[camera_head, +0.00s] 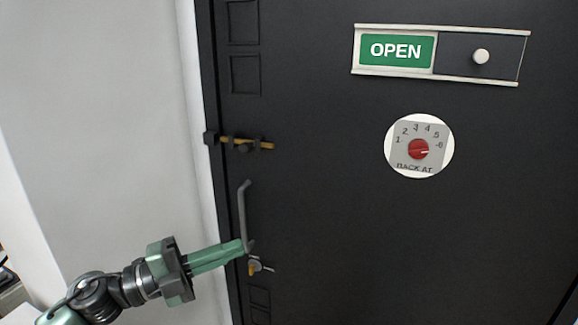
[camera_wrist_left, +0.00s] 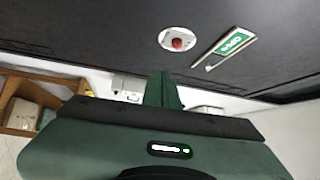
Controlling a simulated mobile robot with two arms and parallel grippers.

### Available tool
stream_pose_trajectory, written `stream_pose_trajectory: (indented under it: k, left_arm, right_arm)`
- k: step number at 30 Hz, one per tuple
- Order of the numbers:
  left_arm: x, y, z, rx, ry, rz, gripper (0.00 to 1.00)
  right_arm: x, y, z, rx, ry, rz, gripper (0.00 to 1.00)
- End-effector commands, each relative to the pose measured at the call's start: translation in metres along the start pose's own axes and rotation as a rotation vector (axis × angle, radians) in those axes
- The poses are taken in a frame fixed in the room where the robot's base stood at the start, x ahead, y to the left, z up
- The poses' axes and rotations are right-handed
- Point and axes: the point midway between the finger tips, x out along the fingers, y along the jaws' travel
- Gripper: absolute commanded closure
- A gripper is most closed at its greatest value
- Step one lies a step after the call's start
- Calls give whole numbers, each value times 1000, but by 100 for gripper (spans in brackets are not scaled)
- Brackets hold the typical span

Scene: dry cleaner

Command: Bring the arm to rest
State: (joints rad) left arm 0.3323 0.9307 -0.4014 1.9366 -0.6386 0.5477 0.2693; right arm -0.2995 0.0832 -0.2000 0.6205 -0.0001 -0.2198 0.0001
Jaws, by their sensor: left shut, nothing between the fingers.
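My left arm comes in from the lower left of the head view. Its green gripper (camera_head: 240,248) points right, with the fingers together and nothing between them. The fingertips appear beside the lower end of the dark door handle (camera_head: 245,215); I cannot tell whether they touch it. In the left wrist view the shut green fingers (camera_wrist_left: 161,88) stand in front of the dark door. My right gripper is in neither view.
The black door (camera_head: 330,220) fills most of the head view. It carries a bolt (camera_head: 240,143), a lock with a key (camera_head: 255,266), a green OPEN sign (camera_head: 396,50) and a red dial (camera_head: 418,149). A white wall (camera_head: 100,120) is at left. Wooden shelving (camera_wrist_left: 25,100) shows in the wrist view.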

Motion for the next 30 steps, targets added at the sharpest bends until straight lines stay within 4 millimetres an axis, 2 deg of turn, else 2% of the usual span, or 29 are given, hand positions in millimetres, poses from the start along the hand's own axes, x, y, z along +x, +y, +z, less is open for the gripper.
stream_pose_trajectory:
  k: [2,4,8,11,14,15,18,21,24,30]
  left_arm:
    - [7,3,5,-107,-114,-109,100]
    - [6,8,18,-218,-254,-199,100]
    - [-17,37,42,-446,-543,-308,100]
    - [-47,78,51,-637,-779,-333,100]
    - [-83,132,45,-838,-1016,-308,100]
    - [-98,155,36,-921,-1110,-282,100]
    - [-134,209,4,-1109,-1318,-194,100]
    - [-160,246,-32,-1249,-1466,-99,100]
    - [-178,272,-66,-1356,-1571,-9,100]
    - [-204,302,-129,-1524,-1717,159,100]
  right_arm:
    - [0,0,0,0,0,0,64]
    - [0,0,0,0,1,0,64]
    - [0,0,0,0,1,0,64]
    - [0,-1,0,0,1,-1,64]
    - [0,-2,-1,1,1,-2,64]
    - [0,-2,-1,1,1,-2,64]
    - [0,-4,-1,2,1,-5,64]
    - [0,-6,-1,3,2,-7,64]
    - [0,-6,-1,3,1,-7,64]
    - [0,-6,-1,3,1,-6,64]
